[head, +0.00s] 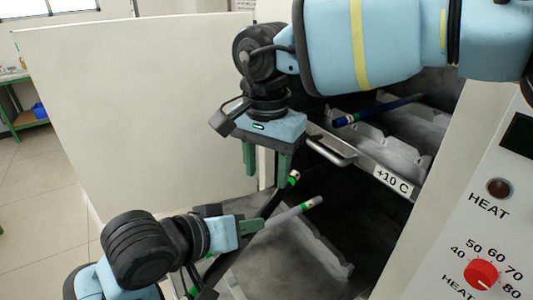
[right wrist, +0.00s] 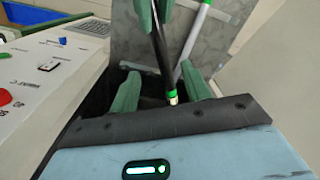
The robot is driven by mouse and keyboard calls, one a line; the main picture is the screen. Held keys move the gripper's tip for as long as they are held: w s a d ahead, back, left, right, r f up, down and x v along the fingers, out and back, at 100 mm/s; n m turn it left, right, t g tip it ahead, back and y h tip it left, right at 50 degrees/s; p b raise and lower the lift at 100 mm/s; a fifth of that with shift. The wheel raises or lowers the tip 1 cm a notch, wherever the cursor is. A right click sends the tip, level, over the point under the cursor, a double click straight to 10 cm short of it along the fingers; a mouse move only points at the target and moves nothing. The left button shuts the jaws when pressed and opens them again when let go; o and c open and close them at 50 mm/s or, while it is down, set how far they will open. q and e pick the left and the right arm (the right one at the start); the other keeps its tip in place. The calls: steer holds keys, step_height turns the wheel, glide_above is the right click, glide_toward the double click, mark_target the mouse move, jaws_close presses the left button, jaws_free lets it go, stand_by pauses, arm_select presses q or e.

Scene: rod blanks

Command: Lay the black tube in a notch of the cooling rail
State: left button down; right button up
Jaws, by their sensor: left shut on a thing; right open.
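The black tube (head: 271,203) slants up to the right, with a green band and pale tip at its upper end. My left gripper (head: 255,226) is shut on it, its fingers partly overlapping it. In the right wrist view the black tube (right wrist: 161,55) runs from those fingers toward my right gripper (right wrist: 160,88). My right gripper, also in the head view (head: 267,175), is open, with the tube's banded end between its fingers but not clamped. Grey notched rails show on a lower level (head: 325,255) and an upper level (head: 400,150); I cannot tell which is the cooling rail.
A grey tube (head: 293,213) with a green band lies beyond my left gripper. A blue tube (head: 378,111) lies across the upper rails. A drawer front marked +10 C (head: 365,172) has a handle. The heat control panel (head: 480,230) stands at right, a pale open door (head: 140,110) at left.

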mark_target(266, 207)
step_height(266, 207, down, 9)
steer(key=shift+f, duration=0.1)
stand_by(0.3)
steer(key=shift+c, duration=0.2)
steer(key=c, duration=1)
arm_select(q)
steer(key=c, duration=1.1)
jaws_free()
steer(key=shift+c, duration=0.2)
arm_select(e)
jaws_close()
